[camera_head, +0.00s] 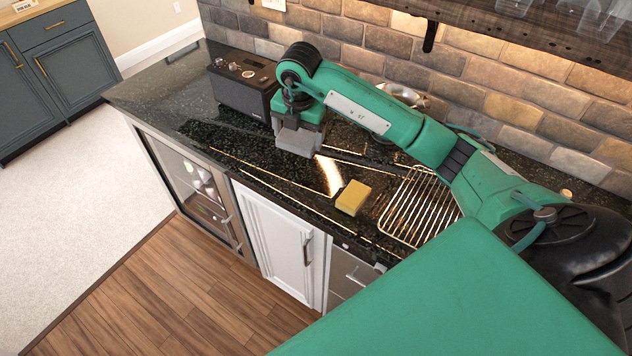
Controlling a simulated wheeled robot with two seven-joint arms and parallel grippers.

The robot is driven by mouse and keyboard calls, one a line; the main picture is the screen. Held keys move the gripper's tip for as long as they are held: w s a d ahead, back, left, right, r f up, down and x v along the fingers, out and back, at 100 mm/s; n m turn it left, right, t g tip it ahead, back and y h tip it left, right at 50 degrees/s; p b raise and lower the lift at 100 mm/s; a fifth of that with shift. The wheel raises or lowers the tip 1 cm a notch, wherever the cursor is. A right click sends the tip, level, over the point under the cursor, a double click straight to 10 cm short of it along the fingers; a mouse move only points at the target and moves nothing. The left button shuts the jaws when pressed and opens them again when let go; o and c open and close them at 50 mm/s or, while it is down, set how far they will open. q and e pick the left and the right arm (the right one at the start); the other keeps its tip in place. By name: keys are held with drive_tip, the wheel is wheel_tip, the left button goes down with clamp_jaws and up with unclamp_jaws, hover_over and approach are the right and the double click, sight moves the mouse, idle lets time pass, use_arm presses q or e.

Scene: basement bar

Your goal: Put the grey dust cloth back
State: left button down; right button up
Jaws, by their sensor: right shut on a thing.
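My right gripper (300,122) reaches in from the right over the black counter (250,150), with its jaws pointing down. It is shut on a grey, block-like piece, the grey dust cloth (297,141). The cloth is low over the counter, just right of the black radio-like box. I cannot tell whether its underside touches the counter. The fingertips are mostly hidden by the gripper body and the cloth. My left gripper is not in view.
A yellow sponge (353,198) lies near the counter's front edge. A wire rack (418,206) lies to its right, under my right arm. The black box (243,87) stands near the brick wall (480,80). A metal bowl (403,95) is behind my arm.

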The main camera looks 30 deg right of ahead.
drive_tip(key=d+r+m+g, duration=0.2)
drive_tip(key=d+r, duration=0.1)
drive_tip(key=d, duration=0.2)
drive_tip(key=p, duration=0.4)
hover_over(316, 181)
wheel_tip(316, 181, down, 15)
drive_tip(key=shift+s, duration=0.1)
wheel_tip(316, 181, down, 3)
drive_tip(key=shift+f+p, duration=0.2)
drive_tip(key=shift+p, duration=0.65)
drive_tip(key=shift+f, duration=0.4)
drive_tip(key=o, duration=0.7)
drive_tip(key=shift+r+b, duration=0.4)
drive_tip(key=shift+r, duration=0.1)
drive_tip(key=shift+r+b, duration=2.05)
drive_tip(key=shift+r, duration=3.5)
